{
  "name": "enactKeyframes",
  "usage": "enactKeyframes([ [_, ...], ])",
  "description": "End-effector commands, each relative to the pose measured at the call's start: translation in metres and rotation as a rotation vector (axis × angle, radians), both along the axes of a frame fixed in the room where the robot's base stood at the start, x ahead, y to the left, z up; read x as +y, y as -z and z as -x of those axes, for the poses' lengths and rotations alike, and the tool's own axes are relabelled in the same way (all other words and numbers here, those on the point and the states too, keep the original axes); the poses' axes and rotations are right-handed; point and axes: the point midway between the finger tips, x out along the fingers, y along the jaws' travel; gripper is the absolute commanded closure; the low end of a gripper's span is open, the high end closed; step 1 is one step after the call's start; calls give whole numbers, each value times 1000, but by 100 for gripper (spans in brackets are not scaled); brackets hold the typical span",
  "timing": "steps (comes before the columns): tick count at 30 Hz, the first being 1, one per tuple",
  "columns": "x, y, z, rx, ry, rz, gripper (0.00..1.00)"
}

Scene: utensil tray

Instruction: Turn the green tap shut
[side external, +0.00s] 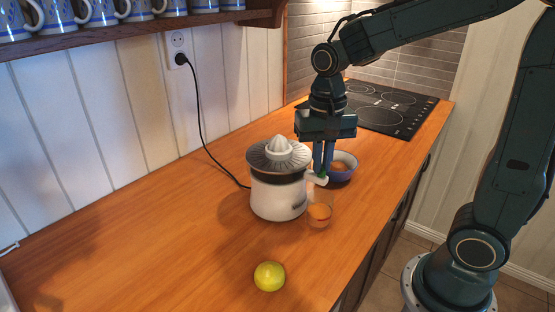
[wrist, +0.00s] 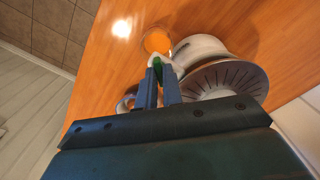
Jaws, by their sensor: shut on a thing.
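The white juicer (side external: 277,198) stands on the wooden counter with a grey ribbed dish and a reamer cone on top. It also shows in the wrist view (wrist: 203,46). Its white spout (side external: 317,180) points right, and the green tap (side external: 323,174) sits on it. In the wrist view a bit of the green tap (wrist: 179,72) shows beside the blue fingers. My gripper (side external: 322,170) points down at the spout, its fingers (wrist: 162,68) closed on the tap and hiding most of it. The tap's exact angle is hard to tell.
A glass of orange juice (side external: 319,212) stands under the spout. A yellow-green citrus fruit (side external: 270,276) lies in front. A black cord runs from the wall socket (side external: 178,46). The left counter is clear.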

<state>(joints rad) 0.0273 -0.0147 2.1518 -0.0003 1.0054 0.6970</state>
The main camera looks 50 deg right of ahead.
Motion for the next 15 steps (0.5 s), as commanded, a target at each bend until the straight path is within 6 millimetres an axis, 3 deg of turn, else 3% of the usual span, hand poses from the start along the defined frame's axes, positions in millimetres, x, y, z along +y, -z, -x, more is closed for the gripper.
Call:
enactKeyframes([
  [15,0,-1,-1,-4,488,0,100],
])
